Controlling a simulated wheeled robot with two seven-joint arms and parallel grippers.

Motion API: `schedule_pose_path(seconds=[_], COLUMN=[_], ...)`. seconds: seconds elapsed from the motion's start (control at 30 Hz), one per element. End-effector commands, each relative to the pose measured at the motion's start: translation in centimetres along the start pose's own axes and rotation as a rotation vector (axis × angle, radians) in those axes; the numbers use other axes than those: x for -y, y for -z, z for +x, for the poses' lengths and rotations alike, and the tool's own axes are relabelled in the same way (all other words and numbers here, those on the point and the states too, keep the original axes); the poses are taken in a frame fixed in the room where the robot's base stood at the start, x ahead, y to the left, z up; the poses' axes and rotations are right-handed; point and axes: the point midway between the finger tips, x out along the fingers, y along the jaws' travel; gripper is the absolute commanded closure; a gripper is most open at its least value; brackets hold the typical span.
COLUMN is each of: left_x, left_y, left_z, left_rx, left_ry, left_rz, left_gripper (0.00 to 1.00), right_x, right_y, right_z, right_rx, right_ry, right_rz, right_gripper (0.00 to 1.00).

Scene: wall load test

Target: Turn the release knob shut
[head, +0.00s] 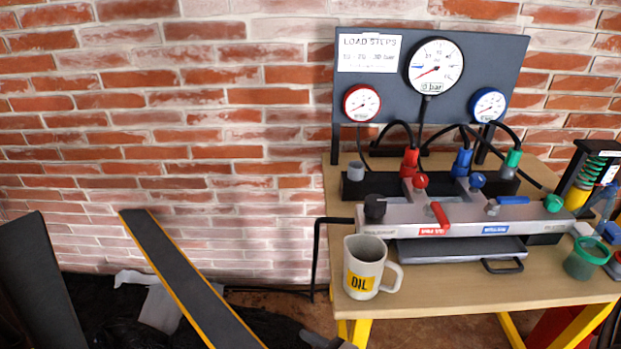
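A silver manifold block (460,220) lies along the table. A black round knob (375,208) stands on its left end, and I take it for the release knob. Small lettering beside it is too small to read, and I cannot tell how far it is turned. A red knob (420,181), a blue knob (477,180) and a green knob (553,203) also sit on the block. The large gauge (435,67) reads "0 bar". Neither of my grippers shows in the head view.
A mug marked OIL (366,268) stands on the wooden table (450,292) just in front of the black knob. A red lever (439,214) is to its right. A green cup (585,259) stands at the table's right. A dark yellow-edged plank (185,275) leans at the left.

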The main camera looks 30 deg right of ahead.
Motion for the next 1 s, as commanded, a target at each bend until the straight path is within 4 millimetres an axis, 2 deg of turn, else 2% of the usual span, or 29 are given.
schedule_pose_path(seconds=[0.1,0.17,0.2,0.3,0.33,0.4,0.5,0.57,0.67,0.7,0.77,0.87,0.9,0.97,1.0], left_x=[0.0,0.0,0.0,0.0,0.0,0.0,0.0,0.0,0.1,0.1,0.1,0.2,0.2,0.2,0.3], left_y=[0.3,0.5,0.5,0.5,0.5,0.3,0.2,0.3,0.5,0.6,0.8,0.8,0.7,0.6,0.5], left_z=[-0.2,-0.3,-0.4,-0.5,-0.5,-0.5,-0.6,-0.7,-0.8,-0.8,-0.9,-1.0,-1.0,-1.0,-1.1], left_rx=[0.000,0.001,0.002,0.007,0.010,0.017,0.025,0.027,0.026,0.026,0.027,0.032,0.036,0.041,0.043], left_ry=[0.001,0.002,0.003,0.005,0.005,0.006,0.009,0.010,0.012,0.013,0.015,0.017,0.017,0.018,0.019], left_rz=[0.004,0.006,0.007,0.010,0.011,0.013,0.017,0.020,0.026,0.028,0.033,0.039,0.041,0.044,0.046], left_gripper=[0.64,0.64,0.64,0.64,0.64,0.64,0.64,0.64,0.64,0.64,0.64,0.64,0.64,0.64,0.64], right_x=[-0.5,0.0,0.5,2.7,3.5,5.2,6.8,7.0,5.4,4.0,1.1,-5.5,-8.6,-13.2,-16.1], right_y=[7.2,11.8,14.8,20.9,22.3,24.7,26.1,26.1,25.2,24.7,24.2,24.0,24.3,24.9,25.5], right_z=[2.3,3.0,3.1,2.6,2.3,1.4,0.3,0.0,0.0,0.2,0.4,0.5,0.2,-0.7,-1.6], right_rx=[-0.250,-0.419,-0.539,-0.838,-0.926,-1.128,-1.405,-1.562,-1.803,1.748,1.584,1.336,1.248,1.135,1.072], right_ry=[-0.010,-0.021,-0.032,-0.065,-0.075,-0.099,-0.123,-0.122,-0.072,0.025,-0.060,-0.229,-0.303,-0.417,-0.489], right_rz=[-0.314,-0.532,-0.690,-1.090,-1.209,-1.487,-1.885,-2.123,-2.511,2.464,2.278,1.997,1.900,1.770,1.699], right_gripper=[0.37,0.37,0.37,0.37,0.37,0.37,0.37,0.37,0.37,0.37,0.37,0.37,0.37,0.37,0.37])
